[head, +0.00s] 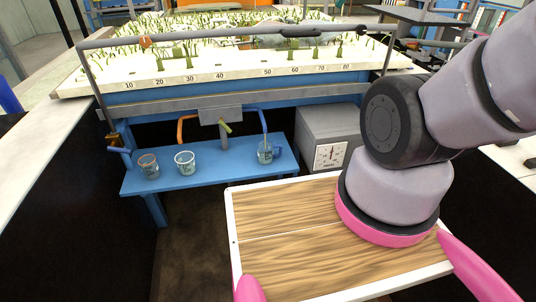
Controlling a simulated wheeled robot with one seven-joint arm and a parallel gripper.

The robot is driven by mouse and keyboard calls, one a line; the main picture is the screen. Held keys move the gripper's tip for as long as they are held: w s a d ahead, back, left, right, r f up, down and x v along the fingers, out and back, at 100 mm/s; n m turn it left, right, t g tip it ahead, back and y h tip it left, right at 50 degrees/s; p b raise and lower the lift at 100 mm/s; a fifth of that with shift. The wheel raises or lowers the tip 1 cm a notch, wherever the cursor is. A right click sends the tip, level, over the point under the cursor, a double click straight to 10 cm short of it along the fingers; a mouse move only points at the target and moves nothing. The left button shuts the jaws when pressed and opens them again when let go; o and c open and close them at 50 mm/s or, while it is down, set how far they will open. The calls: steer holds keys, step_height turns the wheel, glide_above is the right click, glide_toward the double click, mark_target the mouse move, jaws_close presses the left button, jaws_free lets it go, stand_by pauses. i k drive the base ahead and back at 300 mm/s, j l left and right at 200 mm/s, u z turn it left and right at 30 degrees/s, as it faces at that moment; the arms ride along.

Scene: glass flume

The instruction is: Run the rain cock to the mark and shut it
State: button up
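A brass cock (113,139) with a blue lever (119,150) sits at the left end of the blue frame, below the grey pipe (93,85). This looks like the rain cock. The pipe joins a grey overhead bar (220,39) across the flume. I cannot make out the mark or tell how far the cock is open. Another outlet with a yellow-green lever (225,127) stands at the middle, under a grey box. My gripper is out of view; only the base and lower links of my arm show at right.
Two clear beakers (148,165) (185,162) and a clear jug (265,153) stand on the blue shelf (215,178). A blue hose (264,121) hangs above the jug. A grey box with a dial (330,154) is right of the shelf. The numbered flume edge (205,76) runs above.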

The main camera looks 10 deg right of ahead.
mark_target(112, 147)
steer(key=i+j+u, duration=0.15)
steer(key=u, duration=0.25)
steer(key=i+j+u, duration=0.1)
steer(key=i+u, duration=0.15)
steer(key=u, duration=0.15)
steer(key=i+u, duration=0.2)
steer(key=u, duration=0.2)
